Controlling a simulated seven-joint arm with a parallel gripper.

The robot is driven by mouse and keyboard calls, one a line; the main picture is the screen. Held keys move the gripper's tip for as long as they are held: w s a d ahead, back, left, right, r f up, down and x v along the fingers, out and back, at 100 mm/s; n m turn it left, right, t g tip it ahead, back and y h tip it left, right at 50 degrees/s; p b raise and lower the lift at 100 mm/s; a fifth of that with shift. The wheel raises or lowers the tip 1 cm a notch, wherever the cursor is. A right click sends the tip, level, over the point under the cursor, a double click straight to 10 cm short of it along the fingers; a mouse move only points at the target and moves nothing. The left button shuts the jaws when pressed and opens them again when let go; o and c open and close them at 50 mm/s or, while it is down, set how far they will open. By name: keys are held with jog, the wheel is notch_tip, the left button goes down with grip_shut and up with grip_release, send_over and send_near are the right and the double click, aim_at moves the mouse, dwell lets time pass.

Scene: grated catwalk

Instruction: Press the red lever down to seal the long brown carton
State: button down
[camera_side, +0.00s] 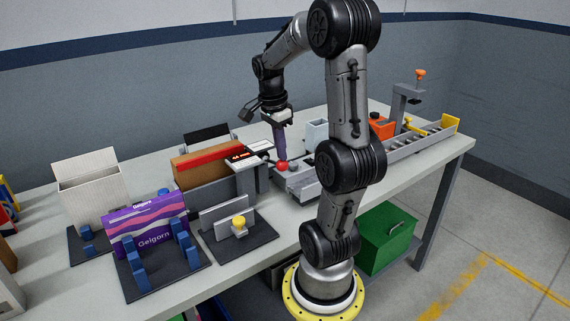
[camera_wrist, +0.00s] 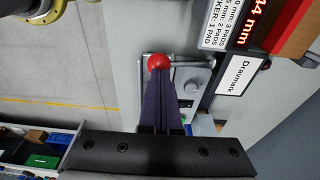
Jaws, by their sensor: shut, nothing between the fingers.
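The long brown carton (camera_side: 205,171) stands on the table in the side view, with a red strip (camera_side: 212,156) along its top. A device with a dark display (camera_side: 242,156) and a white label stands at its right end. The lever's red ball knob (camera_side: 281,166) is right of this device; it also shows in the wrist view (camera_wrist: 158,61). My gripper (camera_side: 281,156) points down with its purple fingers shut and empty. Its tips (camera_wrist: 159,74) are at the knob, seeming to touch or nearly touch it.
A purple box (camera_side: 147,228) in a blue-pegged stand and a yellow-knobbed fixture (camera_side: 239,223) are at the front. A white open carton (camera_side: 91,187) is at left. A rail with rollers (camera_side: 420,138) and an orange box (camera_side: 381,126) lie right of my arm.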

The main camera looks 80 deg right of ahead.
notch_tip(320, 180, up, 8)
dwell(0.9)
dwell(0.4)
jog(key=w+a+r+n+t, duration=0.1)
jog(key=w+a+n, duration=0.15)
jog(key=a, duration=0.25)
jog(key=w+a+n+t+h, duration=0.1)
jog(key=a+n, duration=0.2)
jog(key=a, duration=0.2)
jog(key=w+a+r+n+t, duration=0.1)
jog(key=w+a+n, duration=0.15)
jog(key=a, duration=0.25)
jog(key=s+a+f+n+t+y, duration=0.1)
jog(key=a+f+n+t, duration=0.1)
jog(key=a+n, duration=0.3)
jog(key=s+a+f+n+t+y, duration=0.1)
jog(key=a+f+n, duration=0.3)
jog(key=n, duration=1)
jog(key=shift+s+a+f+t, duration=0.25)
jog(key=shift+s+a+t, duration=0.25)
jog(key=shift+a, duration=0.55)
jog(key=shift+s, duration=0.1)
